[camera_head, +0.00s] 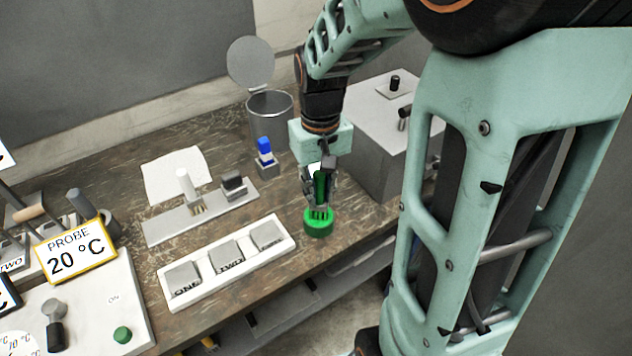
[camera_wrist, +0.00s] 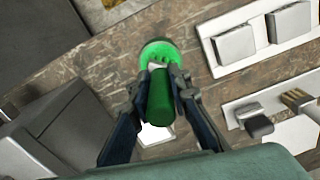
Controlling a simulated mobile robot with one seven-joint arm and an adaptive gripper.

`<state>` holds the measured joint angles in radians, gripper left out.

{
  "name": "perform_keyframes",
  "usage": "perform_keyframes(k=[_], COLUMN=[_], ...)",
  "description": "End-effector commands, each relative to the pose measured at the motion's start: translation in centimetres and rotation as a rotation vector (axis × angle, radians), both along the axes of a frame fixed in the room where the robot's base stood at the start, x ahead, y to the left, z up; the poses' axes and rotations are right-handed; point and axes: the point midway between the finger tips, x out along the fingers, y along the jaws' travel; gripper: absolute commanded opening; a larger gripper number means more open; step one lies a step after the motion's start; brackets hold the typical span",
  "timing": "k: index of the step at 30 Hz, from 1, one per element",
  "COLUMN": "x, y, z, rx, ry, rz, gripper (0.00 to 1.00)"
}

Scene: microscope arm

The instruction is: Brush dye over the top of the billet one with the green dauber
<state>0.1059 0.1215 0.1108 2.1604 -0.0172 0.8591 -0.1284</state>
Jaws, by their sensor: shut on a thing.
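My gripper (camera_head: 320,186) is shut on the green dauber (camera_head: 321,187), which has a dark green handle and stands roughly upright. Its lower end is at the bright green round pot (camera_head: 319,222) near the bench's front edge; I cannot tell how deep it reaches. In the wrist view the dauber (camera_wrist: 160,98) is between my fingers, with the green pot (camera_wrist: 160,54) just beyond it. Billet one (camera_head: 184,279) is a grey block labelled ONE, at the left end of a white tray (camera_head: 236,275) to the left of the pot.
The tray also holds blocks labelled TWO (camera_head: 226,254) and another (camera_head: 267,236). Behind it a grey rack (camera_head: 160,229) carries a white-handled brush (camera_head: 188,189) and a dark block. A blue-topped item (camera_head: 265,150), an open bin (camera_head: 270,112) and a grey box (camera_head: 372,150) stand farther back.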

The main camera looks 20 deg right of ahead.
Motion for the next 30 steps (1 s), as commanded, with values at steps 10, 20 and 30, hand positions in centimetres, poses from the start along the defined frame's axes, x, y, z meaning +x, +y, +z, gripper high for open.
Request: perform_keyframes(k=[10,20,30], x=[-0.1,0.0,0.0], y=[0.0,0.0,0.0], z=[0.7,3.6,6.3], rx=[0.000,0.000,0.000], ry=[0.003,0.000,0.000], rz=[0.000,0.000,0.000], gripper=[0.00,0.00,0.00])
